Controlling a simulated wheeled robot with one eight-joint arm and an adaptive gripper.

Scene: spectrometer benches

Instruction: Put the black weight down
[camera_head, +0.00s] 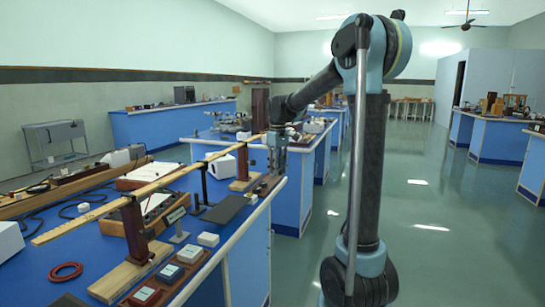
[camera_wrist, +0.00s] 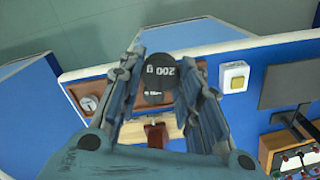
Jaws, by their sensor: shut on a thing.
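The black weight (camera_wrist: 160,72), with pale markings that appear to read 200 g, is between my gripper's (camera_wrist: 163,64) two fingertips in the wrist view. My gripper is shut on it. Below it in that view lies a brown wooden tray (camera_wrist: 75,92), partly hidden by my fingers. The gap between weight and tray is hard to judge. In the head view my gripper (camera_head: 277,160) points down over the near bench's right edge, beside a wooden stand, and the weight cannot be made out there.
A white block (camera_wrist: 234,77) and a dark flat pad (camera_wrist: 285,86) lie right of the tray in the wrist view. In the head view a long wooden metre rule (camera_head: 150,188) spans the stands on the crowded blue bench (camera_head: 75,250). The floor aisle (camera_head: 430,200) is clear.

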